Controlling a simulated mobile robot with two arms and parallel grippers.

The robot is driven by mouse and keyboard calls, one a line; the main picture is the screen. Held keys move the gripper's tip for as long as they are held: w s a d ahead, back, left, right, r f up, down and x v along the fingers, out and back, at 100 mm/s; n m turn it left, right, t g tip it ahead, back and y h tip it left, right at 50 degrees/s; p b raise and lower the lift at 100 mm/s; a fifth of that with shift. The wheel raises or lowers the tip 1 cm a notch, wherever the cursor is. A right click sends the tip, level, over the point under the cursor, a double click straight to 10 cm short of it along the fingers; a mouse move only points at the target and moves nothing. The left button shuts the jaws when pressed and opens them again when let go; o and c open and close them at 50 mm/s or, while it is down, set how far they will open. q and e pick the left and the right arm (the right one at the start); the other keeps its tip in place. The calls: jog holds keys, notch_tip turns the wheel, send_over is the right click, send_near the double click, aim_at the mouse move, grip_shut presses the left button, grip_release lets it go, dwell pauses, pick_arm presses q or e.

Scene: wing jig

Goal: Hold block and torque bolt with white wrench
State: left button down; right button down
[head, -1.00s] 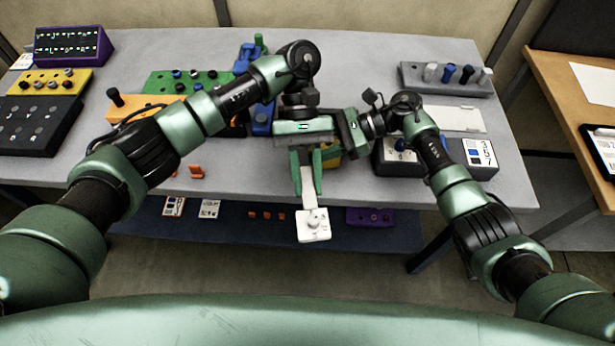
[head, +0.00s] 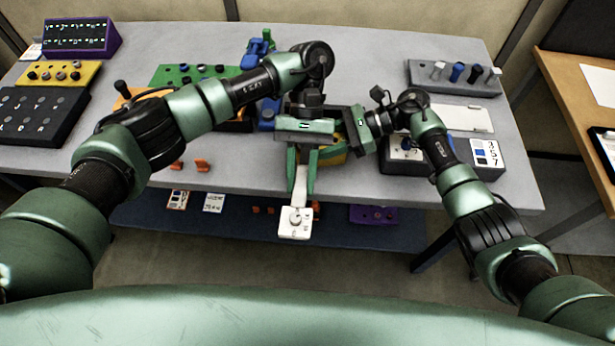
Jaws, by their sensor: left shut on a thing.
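My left gripper (head: 301,178) is shut on a white wrench (head: 296,222). The wrench's narrow shank lies between the green fingers and its square head points toward me, past the table's front edge. My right gripper (head: 357,130) is just right of the left one, over the table. No bolt can be made out.
On the grey table (head: 245,172) are a green rack (head: 168,75), a blue fixture (head: 267,110), a grey peg rack (head: 455,88) and a dark box with a "357" label (head: 486,152). Small orange clips (head: 201,164) lie near the front edge. A lower shelf (head: 150,216) holds cards.

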dwell(0.3)
pick_arm(q)
jog(key=shift+w+a+m+y, duration=0.15)
jog(key=shift+a+m+y, duration=0.85)
jog(key=shift+a+m, duration=0.25)
jog(key=shift+w+a+m+t+y, duration=0.2)
jog(key=shift+a+m+y, duration=0.2)
jog(key=shift+a+m, duration=0.2)
jog(key=shift+w+a+m+t+y, duration=0.2)
jog(key=shift+a+m+y, duration=0.25)
jog(key=shift+m, duration=0.2)
jog(key=shift+w+a+m+y, duration=0.2)
jog(key=shift+a+m+y, duration=0.1)
jog(key=shift+m, duration=0.1)
jog(key=shift+r, duration=0.1)
notch_tip(320, 180, up, 7)
